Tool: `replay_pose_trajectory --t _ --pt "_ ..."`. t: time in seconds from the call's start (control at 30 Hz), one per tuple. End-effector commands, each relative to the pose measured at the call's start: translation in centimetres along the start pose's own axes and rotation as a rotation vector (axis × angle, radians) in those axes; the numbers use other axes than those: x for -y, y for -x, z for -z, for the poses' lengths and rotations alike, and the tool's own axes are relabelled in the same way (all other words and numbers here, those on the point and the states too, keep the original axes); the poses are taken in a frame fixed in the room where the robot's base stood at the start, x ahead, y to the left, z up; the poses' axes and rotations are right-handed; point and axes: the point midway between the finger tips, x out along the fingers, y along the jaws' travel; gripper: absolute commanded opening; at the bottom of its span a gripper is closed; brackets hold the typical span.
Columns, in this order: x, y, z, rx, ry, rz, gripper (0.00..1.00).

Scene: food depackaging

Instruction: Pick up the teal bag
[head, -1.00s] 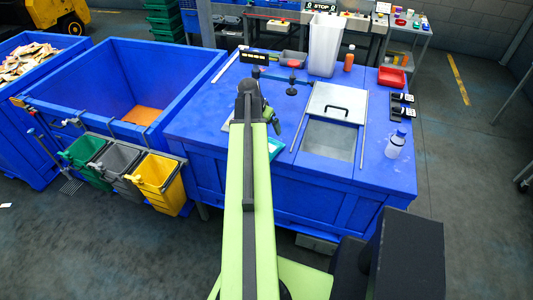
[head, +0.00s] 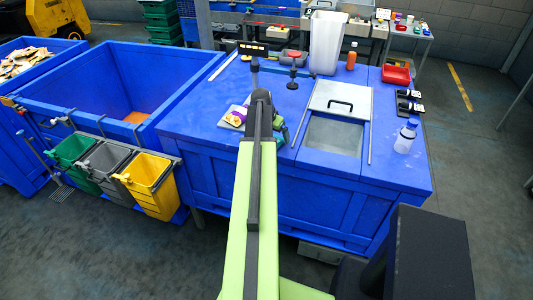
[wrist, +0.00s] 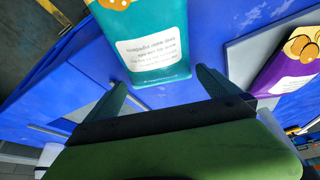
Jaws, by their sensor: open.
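The teal bag (wrist: 145,25) shows in the wrist view, with a white printed label and an orange-brown picture at its top edge. Its near end lies between the two fingertips of my gripper (wrist: 161,80), with blue surface visible beside it. The fingers are open and spread to either side of that end, not closed on it.
A purple bag (wrist: 285,72) lies to the right in the wrist view; it is left of my arm in the head view (head: 236,115). The blue worktop (head: 205,115) has a metal-lidded basin (head: 333,136), a bottle (head: 405,138) and a tall clear bin (head: 325,45). A deep blue crate (head: 75,92) stands left.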

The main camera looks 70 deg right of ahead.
Motion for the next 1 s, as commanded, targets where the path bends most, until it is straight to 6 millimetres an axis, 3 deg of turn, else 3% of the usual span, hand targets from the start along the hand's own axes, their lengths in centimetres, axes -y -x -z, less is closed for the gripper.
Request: replay_pose_trajectory --t 0.03,0.27,0.7,1.0 --pt "0.06 -1.34 -0.24 0.000 0.000 0.000 1.00" --pt "0.04 -1.09 -0.08 0.000 0.000 0.001 1.00" --pt "0.09 -1.06 -0.11 0.000 0.001 0.001 0.44" --pt "0.12 -0.73 0.01 0.000 0.001 0.001 0.43"
